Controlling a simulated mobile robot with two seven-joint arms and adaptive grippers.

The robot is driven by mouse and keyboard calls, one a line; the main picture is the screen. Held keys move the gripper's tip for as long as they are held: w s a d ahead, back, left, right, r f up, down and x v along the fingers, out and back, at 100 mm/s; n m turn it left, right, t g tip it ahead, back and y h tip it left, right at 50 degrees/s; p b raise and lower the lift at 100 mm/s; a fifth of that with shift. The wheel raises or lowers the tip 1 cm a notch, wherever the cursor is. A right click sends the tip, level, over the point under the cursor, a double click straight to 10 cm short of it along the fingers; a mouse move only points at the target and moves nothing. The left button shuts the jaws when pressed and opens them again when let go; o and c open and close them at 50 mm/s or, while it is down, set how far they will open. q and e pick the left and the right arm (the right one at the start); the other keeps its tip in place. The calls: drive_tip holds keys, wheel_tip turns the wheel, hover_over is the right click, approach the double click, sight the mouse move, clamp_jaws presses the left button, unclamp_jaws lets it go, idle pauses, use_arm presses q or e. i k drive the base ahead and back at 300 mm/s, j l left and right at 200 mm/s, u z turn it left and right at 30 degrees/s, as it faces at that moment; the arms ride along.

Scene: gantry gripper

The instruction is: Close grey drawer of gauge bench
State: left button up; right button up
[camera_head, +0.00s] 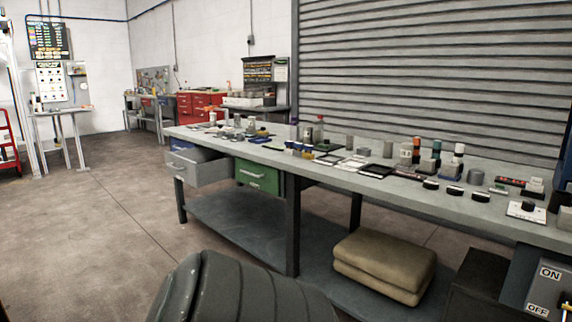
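The gauge bench (270,153) is a long grey-topped bench running from the middle left to the right edge. Its grey drawer (205,173) hangs under the left end and stands pulled out, with a handle on its front. A blue surface (183,146) shows just above and behind the grey drawer; I cannot tell whether it is another drawer or an inside face. A green drawer (258,175) sits to the right of the grey one and looks shut. Neither of my grippers is in view.
Gauges, blocks and small parts cover the bench top. Tan folded cushions (385,262) lie on the lower shelf (240,222). A dark box (475,285) and an ON/OFF switch box (545,290) stand at the lower right. The floor (90,230) left of the bench is clear.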

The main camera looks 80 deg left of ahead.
sight(209, 166)
drive_tip(key=u, duration=3.3)
drive_tip(key=i+z, duration=0.15)
drive_tip(key=i, duration=0.3)
